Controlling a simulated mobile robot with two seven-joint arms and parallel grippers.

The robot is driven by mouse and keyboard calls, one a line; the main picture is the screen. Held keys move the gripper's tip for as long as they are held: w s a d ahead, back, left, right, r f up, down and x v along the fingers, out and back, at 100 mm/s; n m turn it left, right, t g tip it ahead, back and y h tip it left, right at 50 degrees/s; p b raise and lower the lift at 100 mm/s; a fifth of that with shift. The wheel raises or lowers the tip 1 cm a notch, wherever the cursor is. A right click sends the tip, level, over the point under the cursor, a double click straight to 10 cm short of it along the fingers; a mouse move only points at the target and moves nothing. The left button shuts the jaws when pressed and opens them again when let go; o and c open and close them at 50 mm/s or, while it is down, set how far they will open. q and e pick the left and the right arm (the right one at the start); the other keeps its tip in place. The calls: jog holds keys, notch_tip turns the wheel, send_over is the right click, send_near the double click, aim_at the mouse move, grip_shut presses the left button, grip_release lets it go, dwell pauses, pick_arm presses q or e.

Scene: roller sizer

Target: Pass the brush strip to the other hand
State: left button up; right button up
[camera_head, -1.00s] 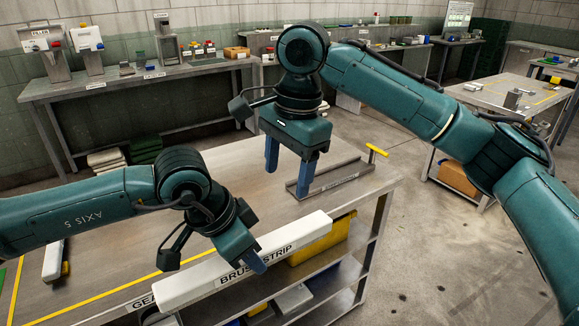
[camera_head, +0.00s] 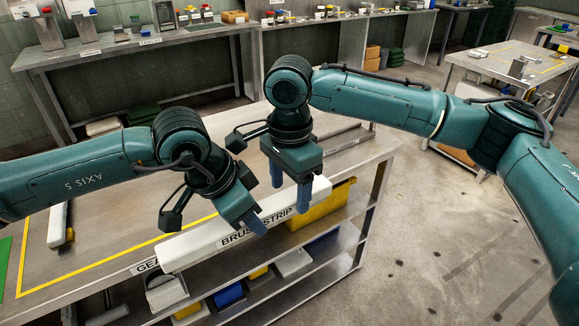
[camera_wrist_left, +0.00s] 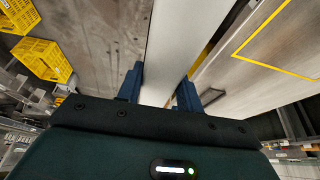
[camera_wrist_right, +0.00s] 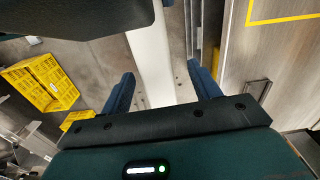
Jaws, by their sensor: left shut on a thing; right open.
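The brush strip (camera_head: 190,247) is a long white bar with a black-lettered label, held level along the front edge of the workbench in the head view. My left gripper (camera_head: 252,226) is shut on it near its middle; in the left wrist view the strip (camera_wrist_left: 168,60) runs between the two blue fingers (camera_wrist_left: 160,88). My right gripper (camera_head: 289,190) is open, pointing down over the strip's right part. In the right wrist view the strip (camera_wrist_right: 153,60) passes between the spread fingers (camera_wrist_right: 158,88), with gaps beside it. Part of the strip is hidden behind both grippers.
The workbench (camera_head: 110,225) has a yellow outline, and another white bar (camera_head: 58,222) lies on its left. Below the strip are shelves with a yellow bin (camera_head: 325,207) and smaller boxes. A metal channel (camera_head: 345,142) is on the bench behind my right gripper. Open floor lies right.

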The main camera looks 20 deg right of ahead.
jog(key=shift+f, duration=0.35)
jog(key=shift+c, duration=0.3)
pick_arm(q)
jog(key=shift+s+d, duration=0.1)
jog(key=shift+s, duration=0.05)
pick_arm(e)
jog(key=c, duration=1.2)
pick_arm(q)
jog(key=o, duration=1.3)
pick_arm(e)
grip_shut()
pick_arm(q)
jog(key=shift+r, duration=0.1)
